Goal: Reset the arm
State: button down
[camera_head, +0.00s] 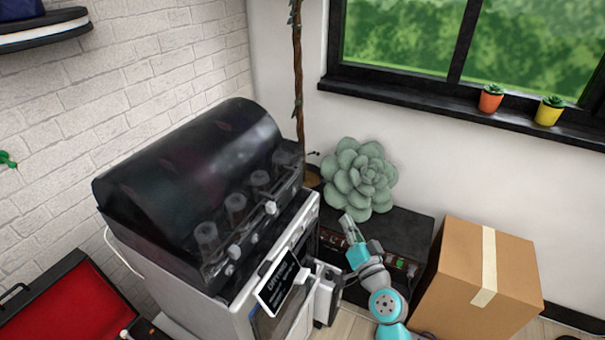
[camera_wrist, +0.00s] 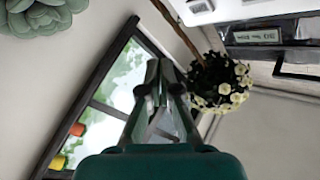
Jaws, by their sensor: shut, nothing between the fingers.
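My arm (camera_head: 384,300) rises from the bottom of the head view, in front of a low black cabinet and left of a cardboard box. My gripper (camera_head: 348,222) points up and to the left, just below a large green succulent. In the wrist view my gripper (camera_wrist: 160,65) has its fingers together with nothing between them. The fingertips point toward the upper wall and window. No held object shows.
A white machine (camera_head: 215,300) with a dark domed lid (camera_head: 190,170) stands close left of my arm. The succulent (camera_head: 358,178) sits on the black cabinet (camera_head: 408,228). The cardboard box (camera_head: 485,275) is close right. Small pots (camera_head: 490,100) line the windowsill. A red-lined case (camera_head: 60,310) lies lower left.

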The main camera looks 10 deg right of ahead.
jog(key=shift+s, duration=0.1)
jog(key=s+f+g+h, duration=0.1)
jog(key=s+f, duration=0.3)
jog(key=s, duration=0.5)
jog(key=s+f+n+g+h, duration=0.1)
jog(key=s+f, duration=0.3)
jog(key=s, duration=0.5)
jog(key=s+f+g+h, duration=0.1)
jog(key=s+f, duration=0.3)
jog(key=s, duration=0.5)
jog(key=s+a+r+n, duration=0.1)
jog(key=s+r, duration=0.3)
jog(key=s, duration=0.8)
jog(key=s+a+r+n+g, duration=0.1)
jog(key=s+r+n, duration=0.2)
jog(key=s, duration=0.9)
jog(key=shift+r+n+g, duration=0.3)
jog(key=shift+r, duration=0.5)
